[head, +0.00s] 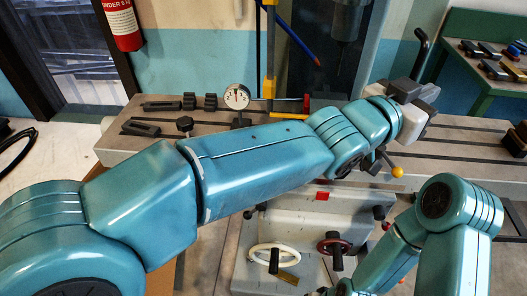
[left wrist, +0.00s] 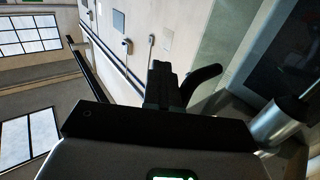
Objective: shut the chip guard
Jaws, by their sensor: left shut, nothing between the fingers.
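My left gripper (head: 408,88) is at the end of the teal arm that crosses the head view to the upper right. Its dark fingers are shut and empty, and they point away in the left wrist view (left wrist: 163,80). A black curved handle (head: 421,48) rises just beyond the fingers. It also shows close to their right in the left wrist view (left wrist: 205,82); I cannot tell whether they touch. A pale see-through panel, perhaps the chip guard (left wrist: 226,50), shows behind the handle; its edges are unclear. My right gripper is not in view; only its arm shows at lower right.
The slotted machine table (head: 300,125) runs behind my arm, with a dial gauge (head: 237,97) and clamp parts on it. A dark spindle column (head: 340,35) stands behind. Handwheels (head: 334,247) are in front. A green bench (head: 470,55) is at upper right.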

